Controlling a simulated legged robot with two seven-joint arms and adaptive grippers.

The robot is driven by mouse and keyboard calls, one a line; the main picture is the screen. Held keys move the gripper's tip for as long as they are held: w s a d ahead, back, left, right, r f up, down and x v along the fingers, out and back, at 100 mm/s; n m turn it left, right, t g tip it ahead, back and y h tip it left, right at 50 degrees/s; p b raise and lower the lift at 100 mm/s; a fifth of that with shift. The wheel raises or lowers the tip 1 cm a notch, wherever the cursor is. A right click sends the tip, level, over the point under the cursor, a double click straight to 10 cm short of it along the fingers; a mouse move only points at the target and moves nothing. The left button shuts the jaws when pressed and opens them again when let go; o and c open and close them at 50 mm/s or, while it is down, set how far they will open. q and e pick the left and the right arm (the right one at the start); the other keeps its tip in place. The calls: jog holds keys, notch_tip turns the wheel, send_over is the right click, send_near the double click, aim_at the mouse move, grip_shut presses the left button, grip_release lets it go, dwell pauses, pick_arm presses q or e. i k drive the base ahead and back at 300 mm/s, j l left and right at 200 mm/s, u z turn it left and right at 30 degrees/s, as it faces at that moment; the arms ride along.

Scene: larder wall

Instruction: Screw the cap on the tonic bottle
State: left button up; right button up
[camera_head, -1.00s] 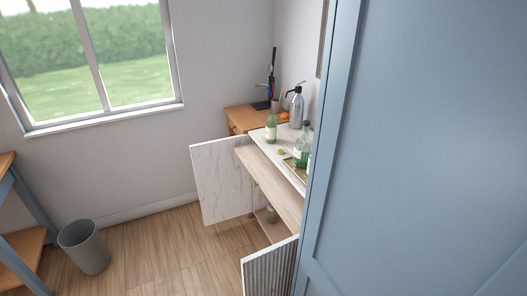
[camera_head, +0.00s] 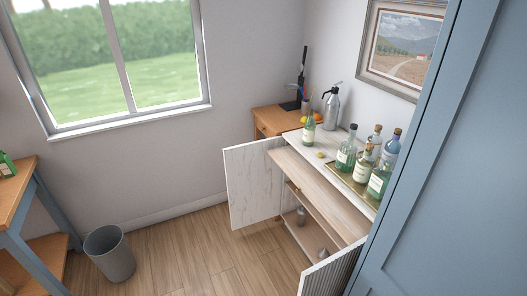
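A slim green bottle (camera_head: 308,133) with a pale label stands upright on the left end of the white cabinet top; it may be the tonic bottle, but its mouth is too small to tell whether a cap is on. A small yellow-green item (camera_head: 320,155) lies in front of it; I cannot tell whether it is a cap or fruit. Another green bottle (camera_head: 7,166) is cut off by the left edge, on the wooden table (camera_head: 20,184). Neither of my grippers is in view.
The cabinet's doors (camera_head: 254,184) stand open. A tray (camera_head: 340,174) holds several bottles. A grey siphon (camera_head: 331,108) stands behind. A blue panel (camera_head: 455,170) blocks the right side. A grey bin (camera_head: 110,256) stands on the floor (camera_head: 190,250), which is mostly clear.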

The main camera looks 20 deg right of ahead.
aim_at(310, 126)
jog(key=i+j+u, duration=0.25)
jog(key=i+j, duration=0.15)
jog(key=i+j+u, duration=0.25)
jog(key=i, duration=0.25)
jog(key=i+l+z, duration=0.1)
jog(key=i+z, duration=0.65)
jog(key=i+j+z, duration=0.15)
jog(key=i+z, duration=0.25)
jog(key=i+j+z, duration=0.2)
jog(key=z, duration=0.15)
jog(key=i+z, duration=0.65)
jog(key=z, duration=0.25)
jog(key=i+j+z, duration=0.25)
jog(key=z, duration=0.15)
jog(key=i+j+z, duration=0.3)
jog(key=z, duration=0.15)
